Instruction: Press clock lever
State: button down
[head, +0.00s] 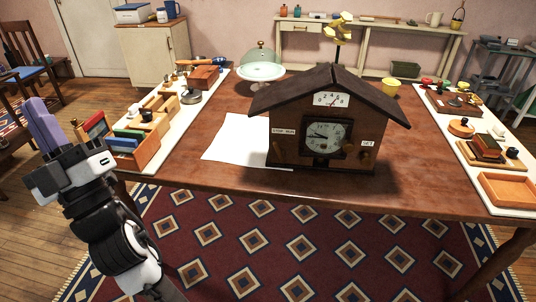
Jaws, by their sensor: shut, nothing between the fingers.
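A dark wooden house-shaped clock (322,158) stands near the front edge of the brown table, with a round dial (326,136) in its front. A small label reading roughly "STOP RUN" (284,131) is left of the dial, with a small wooden lever (279,150) below it. A label reading "SET" (368,143) is right of the dial, with another small lever or knob (366,158) below it. My gripper (38,104) has purple fingers pointing up at the far left. It is shut and empty, well away from the clock.
The table (225,182) has a white paper (235,142) left of the clock. A wooden box of coloured items (135,150) on a white strip stands between my gripper and the clock. A glass-domed stand (261,72) is behind. Trays and small objects line the right side.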

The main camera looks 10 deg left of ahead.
aim_at(271, 142)
jog(key=w+d+f+m+t+h, duration=0.1)
jog(key=w+d+f+t+h, duration=0.15)
jog(key=w+f+h, duration=0.55)
jog(key=w+d+f+m+t+h, duration=0.1)
jog(key=w+d+f+t+h, duration=0.15)
jog(key=w+f+h, duration=0.6)
jog(key=w+d+f+g+h, duration=0.1)
jog(key=w+d+f+h, duration=0.2)
jog(key=d+f+h, duration=0.3)
jog(key=w+d+f+n+g+h, duration=0.1)
jog(key=w+d+f+g+h, duration=0.1)
jog(key=d+f+h, duration=0.4)
jog(key=w+d+f+p, duration=0.1)
jog(key=d+f, duration=0.2)
jog(key=d, duration=0.1)
jog(key=shift+f+g, duration=0.25)
jog(key=shift+g, duration=0.05)
jog(key=shift+a, duration=0.1)
